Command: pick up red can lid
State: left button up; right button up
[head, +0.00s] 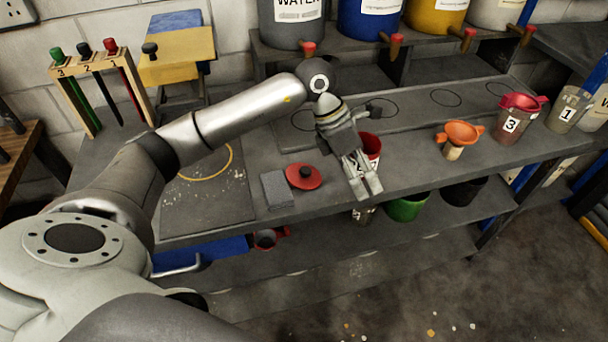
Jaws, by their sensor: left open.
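The red can lid (304,177) is a flat red disc with a dark knob on top. It lies on the grey workbench (420,165), touching or very close to a small grey block (277,189) at its left. My left gripper (366,189) is to the right of the lid, pointing down toward the bench's front edge. Its fingers look empty, and it is apart from the lid. A red cup (371,146) stands behind the gripper and is partly hidden by it. My right gripper does not show.
An orange funnel (460,134) and a numbered cup with a red top (514,118) stand to the right. Large paint containers (370,20) with taps line the raised back shelf. A rack of numbered tools (97,75) is at the left. A lower shelf holds a green bucket (406,208).

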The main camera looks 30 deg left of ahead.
pick_arm(q)
jog(key=a+r+n+g+y, duration=0.15)
jog(key=a+y, duration=0.45)
jog(key=a, duration=0.9)
jog(key=p, duration=0.1)
send_over(304, 170)
jog(key=shift+t, duration=0.25)
jog(key=f, duration=0.4)
jog(key=shift+s+a+f, duration=0.1)
jog(key=shift+s+a, duration=0.1)
jog(key=shift+s, duration=0.1)
jog(key=f+p, duration=0.2)
jog(key=f, duration=0.3)
jog(key=shift+w+d+f+p, duration=0.15)
jog(key=shift+w+d+p, duration=0.1)
jog(key=shift+w+p, duration=0.15)
jog(key=shift+f, duration=0.3)
jog(key=c, duration=0.9)
jog(key=shift+r, duration=0.1)
